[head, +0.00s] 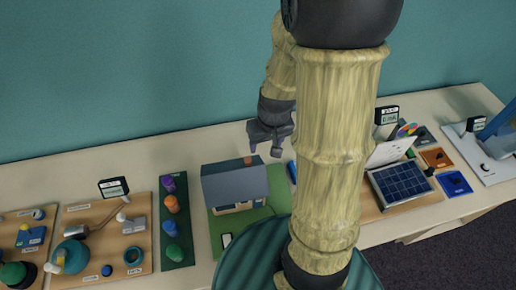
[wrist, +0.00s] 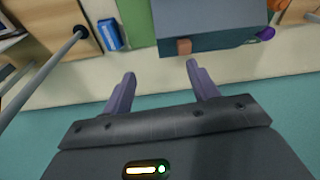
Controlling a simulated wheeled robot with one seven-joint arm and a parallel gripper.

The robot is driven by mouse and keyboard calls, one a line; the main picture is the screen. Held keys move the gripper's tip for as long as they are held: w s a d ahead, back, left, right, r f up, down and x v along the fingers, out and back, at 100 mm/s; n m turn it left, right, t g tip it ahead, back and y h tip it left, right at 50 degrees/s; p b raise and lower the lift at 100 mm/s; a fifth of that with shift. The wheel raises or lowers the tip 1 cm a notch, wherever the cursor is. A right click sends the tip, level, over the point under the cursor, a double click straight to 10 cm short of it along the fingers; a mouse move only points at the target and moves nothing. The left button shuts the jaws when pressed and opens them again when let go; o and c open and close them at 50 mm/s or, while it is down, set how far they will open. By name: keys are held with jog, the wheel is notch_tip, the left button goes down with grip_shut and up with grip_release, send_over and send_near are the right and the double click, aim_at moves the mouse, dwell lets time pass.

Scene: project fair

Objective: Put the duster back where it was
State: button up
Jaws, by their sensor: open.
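My gripper (head: 268,146) is open and empty, above the back of the table behind the model house (head: 235,184). Its two fingers also show apart in the wrist view (wrist: 158,78). A small blue block with a pale band lies on the table beside the house; I cannot tell for sure whether this blue block (wrist: 109,34) is the duster. It partly shows in the head view (head: 292,171), next to my arm. Nothing is between the fingers. My arm hides part of the table's middle.
The house's roof and its brown chimney (wrist: 184,46) are close to the fingers. A row of coloured knobs (head: 172,227) is left of the house. A solar panel board (head: 402,185) stands right of my arm. The teal wall (head: 130,80) is close behind. A grey rod (wrist: 45,72) crosses the wrist view.

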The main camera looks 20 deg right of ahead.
jog(key=s+a+r, duration=0.4)
jog(key=shift+s+a+r+t, duration=0.25)
jog(key=shift+s+r+t, duration=0.05)
jog(key=shift+r, duration=0.05)
jog(key=b+x, duration=0.2)
jog(key=shift+s+f+b, duration=0.15)
jog(key=shift+f+b, duration=0.25)
jog(key=shift+f, duration=0.05)
jog(key=shift+c, duration=0.2)
jog(key=c, duration=0.4)
jog(key=shift+a, duration=0.1)
jog(key=shift+c, duration=0.3)
jog(key=shift+a+n, duration=0.15)
jog(key=shift+n, duration=0.15)
